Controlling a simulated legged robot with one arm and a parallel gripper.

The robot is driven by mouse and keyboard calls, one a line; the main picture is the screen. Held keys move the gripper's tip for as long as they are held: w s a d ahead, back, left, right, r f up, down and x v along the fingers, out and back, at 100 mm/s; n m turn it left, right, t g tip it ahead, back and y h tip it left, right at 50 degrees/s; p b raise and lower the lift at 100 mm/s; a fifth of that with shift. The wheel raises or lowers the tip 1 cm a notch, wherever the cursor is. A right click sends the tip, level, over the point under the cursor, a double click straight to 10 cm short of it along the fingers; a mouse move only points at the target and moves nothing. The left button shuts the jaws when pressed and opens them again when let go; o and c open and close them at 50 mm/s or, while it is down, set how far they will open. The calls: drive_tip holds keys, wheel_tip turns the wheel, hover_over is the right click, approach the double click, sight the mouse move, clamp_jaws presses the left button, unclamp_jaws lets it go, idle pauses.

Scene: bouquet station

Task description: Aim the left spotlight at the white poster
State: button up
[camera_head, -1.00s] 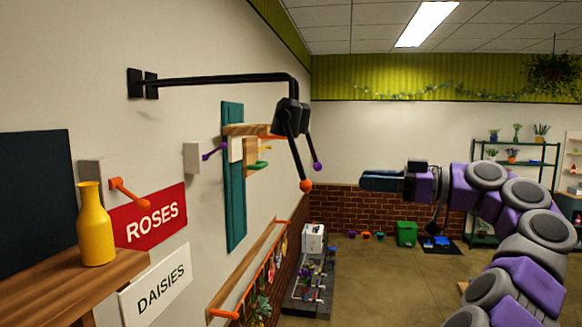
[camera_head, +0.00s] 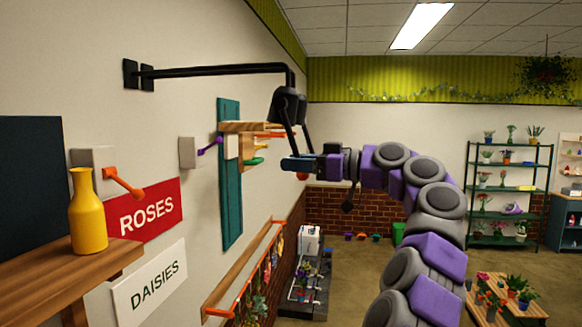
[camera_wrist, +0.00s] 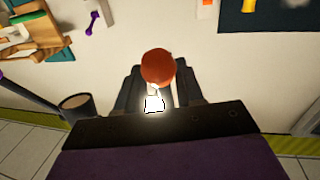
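Two black spotlights (camera_head: 288,104) hang at the end of black wall arms, overlapping in the head view, so I cannot fully separate them. One handle ends in an orange ball (camera_head: 302,177), partly hidden behind my gripper (camera_head: 287,163). In the wrist view the orange ball (camera_wrist: 158,66) sits between the spread dark fingers of my gripper (camera_wrist: 158,88). The fingers look open around it; firm contact is not visible. The purple ball of the other handle is hidden in the head view. The white poster reading DAISIES (camera_head: 150,284) is on the left wall, below the red ROSES poster (camera_head: 145,214).
A yellow bottle (camera_head: 88,215) stands on a wooden shelf (camera_head: 100,265) at the left. Wall boxes with an orange lever (camera_head: 124,183) and a purple lever (camera_head: 208,147) stick out. A teal board (camera_head: 230,205) with wooden shelves is behind the spotlights.

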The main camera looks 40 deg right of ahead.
drive_tip(key=shift+w+a, duration=0.45)
drive_tip(key=shift+w, duration=0.15)
drive_tip(key=shift+c, duration=0.2)
drive_tip(key=c, duration=0.5)
drive_tip(key=shift+a, duration=0.1)
clamp_jaws()
drive_tip(key=shift+f, duration=0.15)
